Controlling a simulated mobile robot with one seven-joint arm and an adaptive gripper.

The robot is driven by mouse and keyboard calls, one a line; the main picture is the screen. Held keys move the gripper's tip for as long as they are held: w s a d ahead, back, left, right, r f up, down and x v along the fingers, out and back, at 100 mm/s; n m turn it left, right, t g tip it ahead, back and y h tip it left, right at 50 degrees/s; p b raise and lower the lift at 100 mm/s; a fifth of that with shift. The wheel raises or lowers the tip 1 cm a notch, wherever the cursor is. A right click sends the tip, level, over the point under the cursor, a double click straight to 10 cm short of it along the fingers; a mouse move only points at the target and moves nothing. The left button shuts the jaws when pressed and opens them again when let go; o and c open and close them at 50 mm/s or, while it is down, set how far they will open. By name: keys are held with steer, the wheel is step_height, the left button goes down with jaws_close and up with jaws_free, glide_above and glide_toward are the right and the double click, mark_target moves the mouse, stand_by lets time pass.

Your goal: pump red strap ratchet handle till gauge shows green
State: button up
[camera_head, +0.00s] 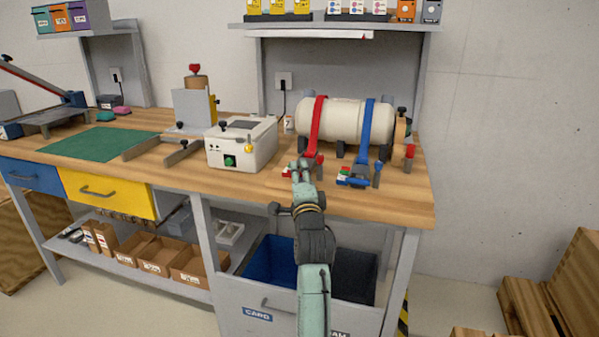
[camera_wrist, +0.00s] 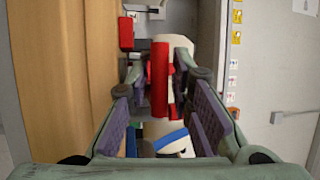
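A cream cylinder (camera_head: 345,118) lies on the bench, with a red strap (camera_head: 317,118) and a blue strap (camera_head: 367,122) over it. The red strap runs down to its ratchet at the bench top, partly hidden by my gripper (camera_head: 303,166). In the wrist view, the red ratchet handle (camera_wrist: 159,78) stands between the fingers of my gripper (camera_wrist: 163,95). The fingers are apart, with gaps visible beside the handle. A small red-and-white piece (camera_head: 287,171) shows left of the ratchet; I cannot tell whether it is the gauge, nor read it.
The blue ratchet (camera_head: 357,175) sits just right of the red one. A cream box (camera_head: 241,145) with a green button stands to the left. A red-topped post (camera_head: 409,155) is at the right.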

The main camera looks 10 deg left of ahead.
jaws_close()
stand_by(0.8)
